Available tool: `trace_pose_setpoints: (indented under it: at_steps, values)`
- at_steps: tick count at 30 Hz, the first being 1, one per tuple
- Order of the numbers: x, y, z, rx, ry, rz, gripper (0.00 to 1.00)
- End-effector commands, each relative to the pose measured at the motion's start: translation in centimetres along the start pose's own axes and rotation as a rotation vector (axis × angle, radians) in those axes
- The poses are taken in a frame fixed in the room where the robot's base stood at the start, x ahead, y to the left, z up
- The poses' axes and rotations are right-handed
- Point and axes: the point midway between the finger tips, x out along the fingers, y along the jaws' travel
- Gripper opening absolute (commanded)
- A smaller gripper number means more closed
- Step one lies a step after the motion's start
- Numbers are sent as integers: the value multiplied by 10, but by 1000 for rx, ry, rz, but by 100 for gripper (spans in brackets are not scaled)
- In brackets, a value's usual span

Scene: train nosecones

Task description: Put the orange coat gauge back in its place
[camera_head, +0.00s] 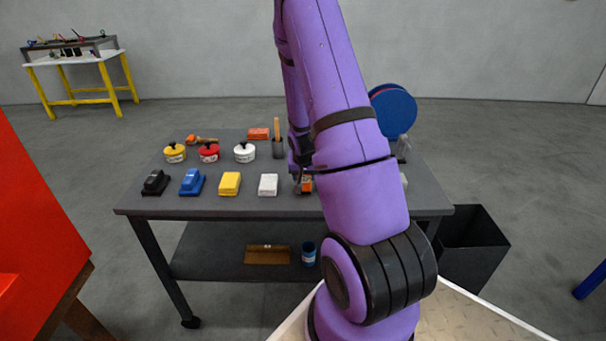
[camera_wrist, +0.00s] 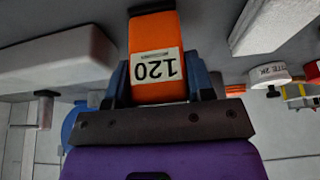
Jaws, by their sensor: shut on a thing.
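The orange gauge (camera_wrist: 153,38) carries a white label reading 120, upside down in the wrist view. My gripper (camera_wrist: 158,88) is shut on it, with one dark finger on each side. In the head view, the orange gauge (camera_head: 306,185) shows as a small orange patch below my gripper (camera_head: 302,170), over the front part of the dark table (camera_head: 240,211). My arm hides much of the table's right side. I cannot tell whether the gauge touches the tabletop.
A white block (camera_head: 268,185) lies left of my gripper, then yellow (camera_head: 229,184), blue (camera_head: 192,183) and black (camera_head: 155,183) blocks. Behind stand white (camera_head: 245,153), red (camera_head: 208,153) and yellow (camera_head: 174,154) pots. A blue disc (camera_head: 393,110) stands behind my arm. A dark bin (camera_head: 470,245) is right.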

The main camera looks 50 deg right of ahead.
Motion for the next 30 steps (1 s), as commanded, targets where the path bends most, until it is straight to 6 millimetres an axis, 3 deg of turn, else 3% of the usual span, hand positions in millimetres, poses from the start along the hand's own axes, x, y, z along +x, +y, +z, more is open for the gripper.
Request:
trace_pose_setpoints:
  at_steps: [4, 5, 7, 8, 20, 30]
  values:
    - [3, 0, 1, 0, -1, 0, 21]
    - [3, 0, 1, 0, 0, 0, 56]
    - [2, 0, 1, 0, 0, 0, 72]
    - [2, 0, 1, 0, 0, 0, 74]
    - [-5, 0, -1, 0, 3, -1, 74]
    - [-53, -1, -2, 0, 4, -2, 74]
